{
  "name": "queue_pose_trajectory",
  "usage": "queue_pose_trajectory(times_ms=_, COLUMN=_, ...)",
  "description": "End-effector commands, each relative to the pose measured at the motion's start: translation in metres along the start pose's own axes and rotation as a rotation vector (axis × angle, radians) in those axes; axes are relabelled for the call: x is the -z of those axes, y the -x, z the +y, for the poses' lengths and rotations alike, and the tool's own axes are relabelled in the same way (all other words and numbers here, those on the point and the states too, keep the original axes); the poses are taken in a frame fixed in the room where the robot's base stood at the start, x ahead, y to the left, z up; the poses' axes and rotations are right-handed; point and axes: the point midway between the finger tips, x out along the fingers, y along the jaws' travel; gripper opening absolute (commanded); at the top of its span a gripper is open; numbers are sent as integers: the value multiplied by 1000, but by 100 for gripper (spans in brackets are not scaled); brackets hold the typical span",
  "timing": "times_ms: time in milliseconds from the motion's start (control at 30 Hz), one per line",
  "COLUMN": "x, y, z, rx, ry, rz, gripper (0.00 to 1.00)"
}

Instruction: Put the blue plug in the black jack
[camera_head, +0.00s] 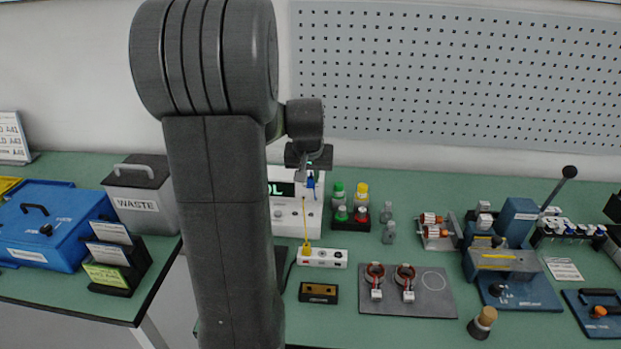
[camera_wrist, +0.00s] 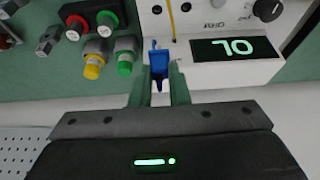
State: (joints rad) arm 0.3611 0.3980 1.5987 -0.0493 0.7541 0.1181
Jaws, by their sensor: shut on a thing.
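My gripper (camera_wrist: 160,88) is shut on the blue plug (camera_wrist: 159,65), which sits between its two green-grey fingers. In the head view the blue plug (camera_head: 311,182) hangs under my gripper, in front of the white meter (camera_head: 297,218). The meter also shows in the wrist view (camera_wrist: 225,75), with dark round sockets (camera_wrist: 157,9) on its face. I cannot tell whether the plug touches the meter, or which socket is the black jack. A white socket strip (camera_head: 338,257) on the bench also has small dark and red sockets.
A yellow lead (camera_head: 304,215) runs from the meter to a yellow plug (camera_head: 305,249) at the strip. A grey mat (camera_head: 440,300) with two wound stators lies in front.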

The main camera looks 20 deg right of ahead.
Motion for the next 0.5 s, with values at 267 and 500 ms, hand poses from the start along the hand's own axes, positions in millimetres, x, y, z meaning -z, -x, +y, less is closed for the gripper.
queue_pose_trajectory(times_ms=267, x=-4, y=2, z=3, rx=0, ry=-1, rz=1, gripper=0)
queue_pose_trajectory(times_ms=500, x=-31, y=13, z=23, rx=-1, ry=-3, rz=2, gripper=0)
